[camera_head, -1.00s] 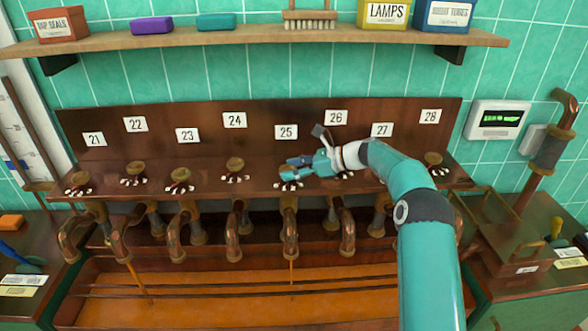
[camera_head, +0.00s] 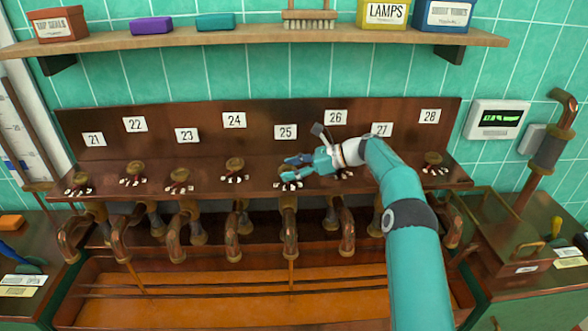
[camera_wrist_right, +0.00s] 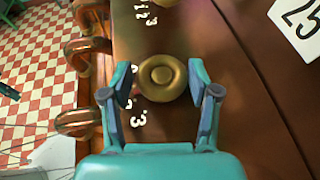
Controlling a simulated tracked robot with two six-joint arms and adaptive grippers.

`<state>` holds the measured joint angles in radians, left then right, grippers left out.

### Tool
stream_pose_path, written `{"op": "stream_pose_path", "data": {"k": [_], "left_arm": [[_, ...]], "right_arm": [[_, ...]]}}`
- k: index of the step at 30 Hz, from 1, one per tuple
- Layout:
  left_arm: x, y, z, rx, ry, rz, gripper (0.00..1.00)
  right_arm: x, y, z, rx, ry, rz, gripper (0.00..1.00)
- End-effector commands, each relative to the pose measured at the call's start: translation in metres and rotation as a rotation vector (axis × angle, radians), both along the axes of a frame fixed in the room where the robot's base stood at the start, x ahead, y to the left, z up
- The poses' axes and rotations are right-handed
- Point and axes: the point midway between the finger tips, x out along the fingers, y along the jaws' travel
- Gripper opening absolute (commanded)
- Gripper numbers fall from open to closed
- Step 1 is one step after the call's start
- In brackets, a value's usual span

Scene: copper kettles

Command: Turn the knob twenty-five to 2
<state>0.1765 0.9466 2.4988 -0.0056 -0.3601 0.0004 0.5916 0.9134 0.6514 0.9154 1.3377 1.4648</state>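The number 25 plate (camera_head: 286,132) is on the brown back panel, and it also shows in the right wrist view (camera_wrist_right: 298,20). In the right wrist view the round brass knob (camera_wrist_right: 161,77) below that plate sits between the two fingers of my right gripper (camera_wrist_right: 160,85). The fingers are open around it, with a small gap on each side. White digits, a 3 (camera_wrist_right: 138,117) among them, stand beside the knob; its pointer is mostly hidden. In the head view my right gripper (camera_head: 284,168) covers this knob. My left gripper is not in view.
Neighbouring knobs, such as the one under 24 (camera_head: 235,164), stand along the same ledge. Copper spouts (camera_head: 289,240) hang below over an orange trough (camera_head: 220,305). A thin orange stream (camera_head: 291,272) falls below the 25 spout. A shelf (camera_head: 250,45) runs above.

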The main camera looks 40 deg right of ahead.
Motion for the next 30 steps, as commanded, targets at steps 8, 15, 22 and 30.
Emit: {"op": "stream_pose_path", "data": {"k": [8,15,22,30], "left_arm": [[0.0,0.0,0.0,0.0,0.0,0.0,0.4],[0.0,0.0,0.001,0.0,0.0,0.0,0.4],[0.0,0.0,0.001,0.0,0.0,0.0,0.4],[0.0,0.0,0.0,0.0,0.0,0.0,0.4]], "right_arm": [[0.0,-0.001,0.0,-0.002,-0.001,-0.002,0.8],[-0.003,-0.006,0.002,-0.004,-0.001,-0.005,0.8],[-0.024,-0.029,0.014,-0.004,-0.002,-0.007,0.8],[-0.058,-0.065,0.034,-0.004,-0.001,-0.006,0.8]]}}
